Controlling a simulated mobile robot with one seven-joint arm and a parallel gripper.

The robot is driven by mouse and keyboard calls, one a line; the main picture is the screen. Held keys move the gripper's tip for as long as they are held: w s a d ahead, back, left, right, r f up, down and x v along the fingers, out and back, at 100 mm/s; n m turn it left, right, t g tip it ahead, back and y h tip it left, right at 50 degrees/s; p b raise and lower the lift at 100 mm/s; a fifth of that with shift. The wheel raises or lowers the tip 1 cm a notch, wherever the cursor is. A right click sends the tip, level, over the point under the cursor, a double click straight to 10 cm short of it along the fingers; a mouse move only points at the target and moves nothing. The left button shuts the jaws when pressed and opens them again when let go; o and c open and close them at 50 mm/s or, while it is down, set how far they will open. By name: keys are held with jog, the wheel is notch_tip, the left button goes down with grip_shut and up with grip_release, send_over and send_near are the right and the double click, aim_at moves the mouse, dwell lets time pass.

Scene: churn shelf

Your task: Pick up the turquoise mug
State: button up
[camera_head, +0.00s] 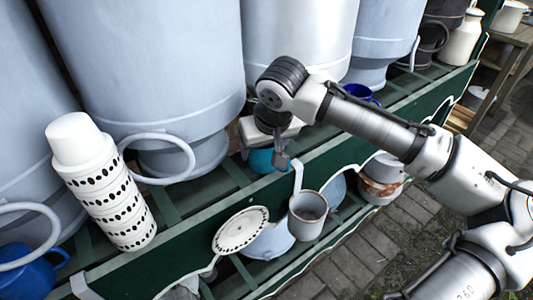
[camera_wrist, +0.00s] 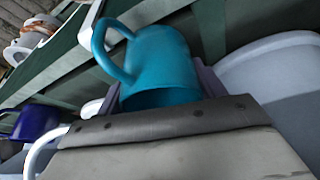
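The turquoise mug (camera_head: 260,161) stands on the green slatted shelf in the head view, partly hidden by my gripper (camera_head: 279,160). In the wrist view the mug (camera_wrist: 160,65) is close, with its handle toward the upper left. My gripper's two purplish-grey fingers (camera_wrist: 160,92) show on either side of the mug near its rim, spread apart. Most of their length is hidden behind the pale hand body in front. I cannot tell whether the fingers touch the mug.
Large pale-blue churns (camera_head: 150,70) stand behind the mug. A stack of white black-patterned cups (camera_head: 105,190) leans at left. A blue mug (camera_head: 358,92) is to the right. A spotted plate (camera_head: 240,231) and a grey-white mug (camera_head: 307,214) are lower in front.

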jog(key=shift+c, duration=1.4)
jog(key=shift+r, duration=0.1)
